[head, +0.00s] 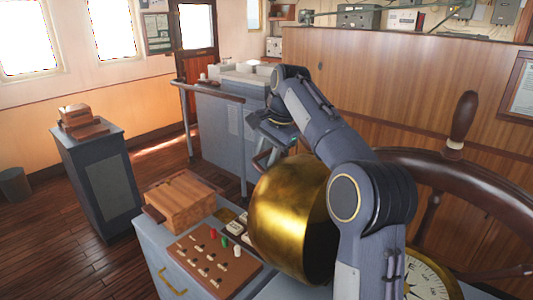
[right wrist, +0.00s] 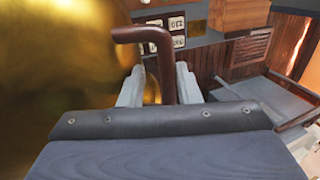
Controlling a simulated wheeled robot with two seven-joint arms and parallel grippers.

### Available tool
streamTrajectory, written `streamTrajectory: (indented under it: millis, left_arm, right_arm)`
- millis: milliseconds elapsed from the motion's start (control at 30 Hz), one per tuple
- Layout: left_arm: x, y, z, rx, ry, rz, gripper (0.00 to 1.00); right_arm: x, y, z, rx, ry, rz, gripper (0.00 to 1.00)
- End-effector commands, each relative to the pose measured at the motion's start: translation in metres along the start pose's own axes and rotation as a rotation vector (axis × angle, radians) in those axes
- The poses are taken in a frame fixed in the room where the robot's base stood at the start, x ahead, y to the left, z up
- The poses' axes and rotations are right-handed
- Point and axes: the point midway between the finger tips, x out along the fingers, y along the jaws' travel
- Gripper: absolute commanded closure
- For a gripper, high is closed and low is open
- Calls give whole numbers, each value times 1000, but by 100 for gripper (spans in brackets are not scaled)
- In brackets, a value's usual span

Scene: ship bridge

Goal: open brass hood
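The brass hood (head: 285,215) is a large gold dome on the console, partly hidden by my right arm in the head view. It also fills the left of the right wrist view (right wrist: 50,70), blurred and close. A brown bent handle (right wrist: 165,70) stands beside the hood between the fingers of my right gripper (right wrist: 160,85). The fingers are apart, with a gap visible on the left of the handle; contact on the right cannot be told. In the head view my right gripper (head: 266,157) points down at the hood's upper left edge. My left gripper is not in view.
A switch panel (head: 213,262) and a wooden box (head: 180,202) lie left of the hood. A ship's wheel (head: 455,170) and a compass dial (head: 428,280) are at the right. A grey console (head: 225,125) with a rail stands behind. The wooden floor at left is partly free.

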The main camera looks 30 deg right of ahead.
Motion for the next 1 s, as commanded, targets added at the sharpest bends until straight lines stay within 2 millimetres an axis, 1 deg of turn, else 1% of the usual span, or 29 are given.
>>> streamTrajectory:
  millis: [167,267,367,567,700,800,1000]
  left_arm:
    - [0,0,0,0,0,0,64]
    - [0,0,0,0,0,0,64]
    - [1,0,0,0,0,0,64]
    - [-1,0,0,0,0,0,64]
    - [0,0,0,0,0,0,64]
    - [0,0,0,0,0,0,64]
    - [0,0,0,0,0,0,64]
  right_arm:
    - [-1,0,-1,2,2,-1,68]
    - [-6,0,-1,2,4,-4,68]
    - [-19,-1,-1,2,5,-5,68]
    - [-56,-1,-1,1,4,-5,68]
    - [-69,-1,-1,1,2,-1,68]
    - [-75,-1,0,0,1,0,68]
    - [-78,0,0,0,0,1,68]
